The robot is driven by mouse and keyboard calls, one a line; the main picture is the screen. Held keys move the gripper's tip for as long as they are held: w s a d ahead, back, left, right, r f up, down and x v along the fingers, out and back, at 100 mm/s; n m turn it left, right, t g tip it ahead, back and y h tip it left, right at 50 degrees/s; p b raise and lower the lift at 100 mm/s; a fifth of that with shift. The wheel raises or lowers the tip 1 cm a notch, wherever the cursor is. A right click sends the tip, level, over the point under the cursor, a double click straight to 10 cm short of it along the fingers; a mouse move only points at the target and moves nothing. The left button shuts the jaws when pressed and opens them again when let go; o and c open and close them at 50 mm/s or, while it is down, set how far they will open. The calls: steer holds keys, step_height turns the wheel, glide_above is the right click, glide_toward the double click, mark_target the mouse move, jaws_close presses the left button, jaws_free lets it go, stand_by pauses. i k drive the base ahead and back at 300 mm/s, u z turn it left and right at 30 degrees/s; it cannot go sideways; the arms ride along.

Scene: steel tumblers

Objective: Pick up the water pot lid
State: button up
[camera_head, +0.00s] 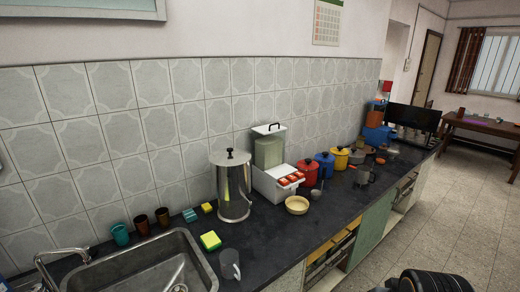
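The water pot (234,190) is a tall steel cylinder standing upright on the dark counter, to the right of the sink. Its lid (221,160) is steel with a black knob on top and sits on the pot's rim. Nothing is touching the lid. My gripper does not show in this view.
A white dispenser (270,185) stands close to the pot's right, with a wooden bowl (297,205) in front. Several coloured pots line the counter further right. Sponges (210,241), cups (120,235) and a grey mug (230,264) lie near the sink (150,268). The tiled wall is behind.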

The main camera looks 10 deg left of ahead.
mark_target(230, 157)
steer(key=u, duration=0.25)
steer(key=i, duration=0.85)
steer(key=u, duration=0.55)
